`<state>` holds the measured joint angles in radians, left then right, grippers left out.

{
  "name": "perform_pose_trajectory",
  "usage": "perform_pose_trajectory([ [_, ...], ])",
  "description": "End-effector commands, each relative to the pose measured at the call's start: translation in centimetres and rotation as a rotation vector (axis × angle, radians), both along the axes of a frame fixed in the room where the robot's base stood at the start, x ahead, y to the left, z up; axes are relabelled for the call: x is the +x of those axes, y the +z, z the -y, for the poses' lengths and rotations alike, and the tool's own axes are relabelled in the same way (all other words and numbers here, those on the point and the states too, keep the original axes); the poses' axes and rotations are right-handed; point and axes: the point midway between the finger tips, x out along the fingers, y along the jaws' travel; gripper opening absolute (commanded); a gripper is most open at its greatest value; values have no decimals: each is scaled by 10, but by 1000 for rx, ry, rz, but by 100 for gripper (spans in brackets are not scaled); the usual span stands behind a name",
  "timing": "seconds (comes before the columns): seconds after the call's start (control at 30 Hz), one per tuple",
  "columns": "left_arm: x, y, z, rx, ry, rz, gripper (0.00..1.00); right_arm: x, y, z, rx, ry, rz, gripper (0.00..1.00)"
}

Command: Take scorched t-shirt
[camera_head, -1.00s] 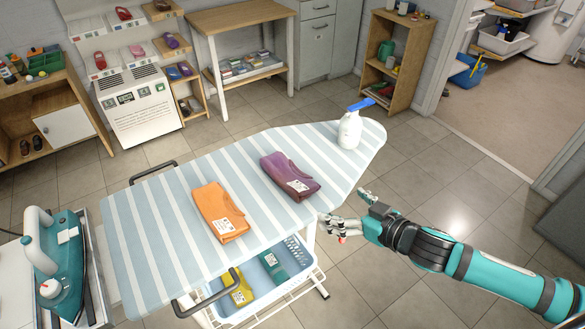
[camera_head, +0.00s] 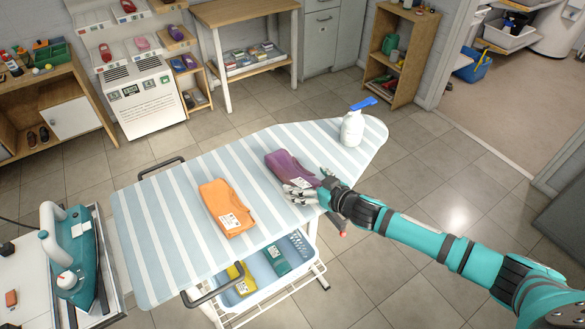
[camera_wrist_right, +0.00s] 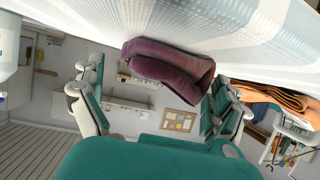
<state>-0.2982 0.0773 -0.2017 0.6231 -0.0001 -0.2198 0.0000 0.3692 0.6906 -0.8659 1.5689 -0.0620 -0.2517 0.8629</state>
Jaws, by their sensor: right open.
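A folded purple t-shirt (camera_head: 288,168) with a white label lies on the striped ironing board (camera_head: 150,225). A folded orange t-shirt (camera_head: 226,207), also labelled, lies to its left. I cannot make out a scorch mark on either. My right gripper (camera_head: 310,192) is open at the near edge of the purple t-shirt and partly covers it. In the right wrist view, the purple t-shirt (camera_wrist_right: 170,68) shows ahead between the spread fingers (camera_wrist_right: 158,105), which look empty. The orange t-shirt (camera_wrist_right: 270,98) is off to the right there. My left gripper is out of view.
A white spray bottle (camera_head: 352,128) with a blue top stands at the board's far right end. A teal iron (camera_head: 75,262) stands at the left. A basket (camera_head: 295,245) with yellow and teal folded items sits under the board. Floor to the right is clear.

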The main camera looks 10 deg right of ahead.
Motion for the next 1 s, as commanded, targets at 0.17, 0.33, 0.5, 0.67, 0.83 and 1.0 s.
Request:
perform_pose_trajectory([
  [0.17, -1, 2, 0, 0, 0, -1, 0, 11, -7, -6, 0, 1, -2, 100],
  [0.33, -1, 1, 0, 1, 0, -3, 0, 11, -7, -6, 0, 1, -2, 100],
  [0.5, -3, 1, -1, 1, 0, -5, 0, 11, -7, -6, 0, 1, -2, 83],
  [0.67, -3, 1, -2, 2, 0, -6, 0, 11, -7, -6, 0, 1, -2, 62],
  [0.83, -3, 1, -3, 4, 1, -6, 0, 10, -7, -6, 0, 1, -2, 47],
  [1.0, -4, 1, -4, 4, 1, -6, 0, 11, -7, -6, 1, 1, -1, 47],
])
